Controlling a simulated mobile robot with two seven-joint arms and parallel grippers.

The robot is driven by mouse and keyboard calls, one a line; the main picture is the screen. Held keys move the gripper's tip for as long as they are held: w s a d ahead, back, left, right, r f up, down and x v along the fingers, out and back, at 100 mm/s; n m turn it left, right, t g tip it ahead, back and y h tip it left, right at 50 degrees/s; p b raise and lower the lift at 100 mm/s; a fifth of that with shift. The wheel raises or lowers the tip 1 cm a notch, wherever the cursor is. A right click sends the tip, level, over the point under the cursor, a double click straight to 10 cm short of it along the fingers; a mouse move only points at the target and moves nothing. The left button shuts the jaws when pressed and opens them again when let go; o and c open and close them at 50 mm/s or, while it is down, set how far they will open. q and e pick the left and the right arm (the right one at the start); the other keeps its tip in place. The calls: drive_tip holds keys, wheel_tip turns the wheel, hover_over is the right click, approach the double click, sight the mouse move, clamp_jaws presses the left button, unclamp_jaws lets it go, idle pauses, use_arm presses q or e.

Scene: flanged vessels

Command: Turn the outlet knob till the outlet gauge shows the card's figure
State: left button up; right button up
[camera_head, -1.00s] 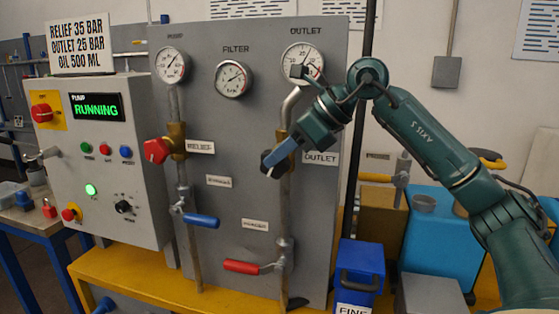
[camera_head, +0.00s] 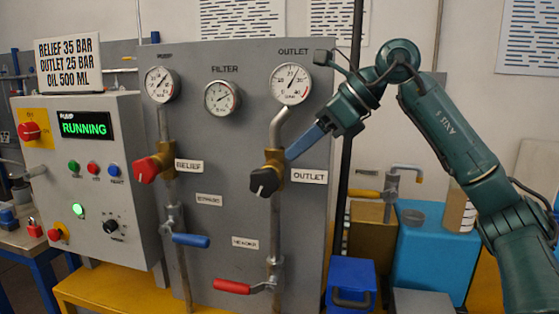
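The outlet knob (camera_head: 265,181) is black and sits on a brass valve on the grey panel, left of the OUTLET label (camera_head: 309,176). The outlet gauge (camera_head: 290,84) is white and round above it; its needle points up and slightly right, its figures too small to read surely. The card (camera_head: 69,63) at upper left reads RELIEF 35 BAR, OUTLET 25 BAR, OIL 500 ML. My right gripper (camera_head: 303,143) has blue fingers just up and right of the knob, apart from the knob's black face; whether the fingers are parted does not show. My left gripper is not in view.
The red relief knob (camera_head: 147,169) is to the left on the same panel. Blue (camera_head: 191,240) and red (camera_head: 232,286) lever handles stick out lower down. The control box (camera_head: 84,180) reads RUNNING. A blue container (camera_head: 436,258) stands at right.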

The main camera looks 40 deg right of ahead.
drive_tip(key=v, duration=0.5)
drive_tip(key=shift+s, duration=0.1)
idle(0.5)
